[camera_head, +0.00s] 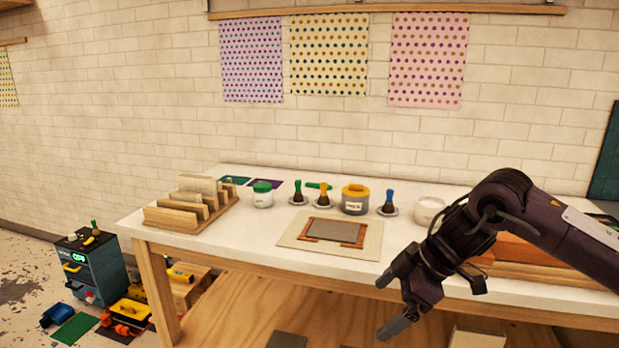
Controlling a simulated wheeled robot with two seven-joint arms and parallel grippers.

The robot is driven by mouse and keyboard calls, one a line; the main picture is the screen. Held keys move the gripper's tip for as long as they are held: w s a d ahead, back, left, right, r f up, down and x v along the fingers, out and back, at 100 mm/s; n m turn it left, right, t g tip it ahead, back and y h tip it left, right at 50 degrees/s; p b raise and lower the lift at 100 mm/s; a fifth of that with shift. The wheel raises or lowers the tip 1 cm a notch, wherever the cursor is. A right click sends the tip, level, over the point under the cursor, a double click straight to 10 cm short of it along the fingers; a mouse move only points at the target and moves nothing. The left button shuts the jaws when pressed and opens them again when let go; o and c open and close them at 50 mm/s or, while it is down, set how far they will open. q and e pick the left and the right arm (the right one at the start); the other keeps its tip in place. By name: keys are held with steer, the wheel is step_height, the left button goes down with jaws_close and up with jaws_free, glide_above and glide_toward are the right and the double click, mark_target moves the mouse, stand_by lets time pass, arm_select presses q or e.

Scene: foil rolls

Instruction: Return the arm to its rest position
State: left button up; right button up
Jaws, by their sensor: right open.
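My right arm comes in from the right edge over the right part of the table. Its dark right gripper (392,306) hangs in front of the table's front edge, with its fingers spread apart and nothing between them. My left gripper does not show. The white-topped table (260,240) stands against the brick wall. A beige board (290,232) with a grey and red-brown piece (335,232) lies on the table, left of the gripper and apart from it.
A wooden rack (190,210) stands at the table's left. Jars and brushes line the back, including a yellow-lidded jar (355,200) and a white tub (427,212). Wooden blocks (520,250) lie under my forearm at right. A dark cabinet (95,268) stands on the floor at left.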

steer(key=w+a+f+m+t+y+p, duration=0.1)
steer(key=w+a+f+t+y, duration=0.1)
steer(key=w+a+f, duration=0.45)
steer(key=w+a+f+m+t+y, duration=0.1)
steer(key=w+a+f+y, duration=0.15)
steer(key=f, duration=0.65)
steer(key=s+d+f+m+t+h, duration=0.2)
steer(key=f+m, duration=0.1)
steer(key=f, duration=0.8)
steer(key=s+d+f+m+t+h, duration=0.1)
steer(key=s+d+f+m, duration=0.15)
steer(key=f, duration=0.75)
steer(key=s+d+f+m+g+h+p, duration=0.15)
steer(key=s+d+f, duration=0.25)
steer(key=s+f, duration=0.7)
steer(key=s+d+f+m+g+h, duration=0.1)
steer(key=s+d+f+m+h, duration=0.3)
steer(key=s+f, duration=0.7)
steer(key=s+d+f+g+h, duration=0.1)
steer(key=s+f, duration=0.3)
steer(key=s, duration=1)
steer(key=s+d+f+g+h, duration=0.1)
steer(key=s+d+f+g, duration=0.2)
steer(key=s, duration=1)
steer(key=shift+s+d+f+m, duration=0.4)
steer(key=shift+d+f, duration=0.1)
steer(key=shift+d, duration=0.25)
